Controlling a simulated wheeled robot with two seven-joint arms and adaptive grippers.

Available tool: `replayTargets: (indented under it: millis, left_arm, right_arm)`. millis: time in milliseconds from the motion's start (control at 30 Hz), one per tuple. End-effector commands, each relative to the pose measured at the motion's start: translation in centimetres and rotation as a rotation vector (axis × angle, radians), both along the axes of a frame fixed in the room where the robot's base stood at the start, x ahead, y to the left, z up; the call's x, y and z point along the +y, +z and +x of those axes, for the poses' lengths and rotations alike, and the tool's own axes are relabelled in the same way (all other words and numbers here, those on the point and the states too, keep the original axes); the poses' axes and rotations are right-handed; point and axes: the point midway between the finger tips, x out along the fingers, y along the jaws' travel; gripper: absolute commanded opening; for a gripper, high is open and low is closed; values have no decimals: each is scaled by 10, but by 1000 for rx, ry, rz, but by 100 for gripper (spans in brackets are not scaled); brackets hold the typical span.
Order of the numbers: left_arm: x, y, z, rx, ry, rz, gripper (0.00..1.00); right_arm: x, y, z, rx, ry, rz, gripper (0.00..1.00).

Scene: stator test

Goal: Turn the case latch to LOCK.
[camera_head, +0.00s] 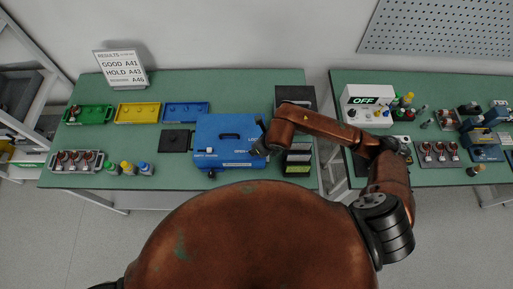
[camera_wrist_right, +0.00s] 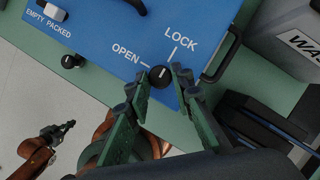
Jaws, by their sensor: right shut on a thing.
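The blue case (camera_head: 215,128) stands on the left green bench, with a dark handle on top. In the right wrist view its face (camera_wrist_right: 190,20) shows the labels OPEN and LOCK, each with a white line. The case latch (camera_wrist_right: 160,76) is a round dark knob below these lines. A short pale mark on it points upward, roughly toward the LOCK line; its exact angle is hard to tell. My right gripper (camera_wrist_right: 160,82) is shut on the latch, one finger on each side. In the head view my right gripper (camera_head: 262,139) is at the case's right side.
The case also has an EMPTY/PACKED slider (camera_wrist_right: 53,12) and a small black knob (camera_wrist_right: 69,61). A dark bin (camera_wrist_right: 255,120) stands close on its right. Green (camera_head: 90,114), yellow (camera_head: 137,112) and blue (camera_head: 186,112) trays and a results sign (camera_head: 121,68) are to the left.

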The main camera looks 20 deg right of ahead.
Motion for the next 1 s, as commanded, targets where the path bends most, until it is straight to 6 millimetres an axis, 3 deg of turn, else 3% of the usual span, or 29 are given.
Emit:
replayTargets:
  millis: [300,333,567,867,1000]
  left_arm:
    - [0,0,0,0,0,0,0]
    - [0,0,0,0,0,0,0]
    - [0,0,0,0,0,0,0]
    - [2,0,-2,1,0,2,0]
    - [2,0,-1,1,0,1,0]
  right_arm:
    - [-1,0,1,0,-3,-2,0]
    - [-1,0,1,0,-3,-2,22]
    - [-1,0,0,-1,-2,-1,38]
    - [0,1,0,0,0,-1,39]
    - [-3,13,-4,-3,0,-1,39]
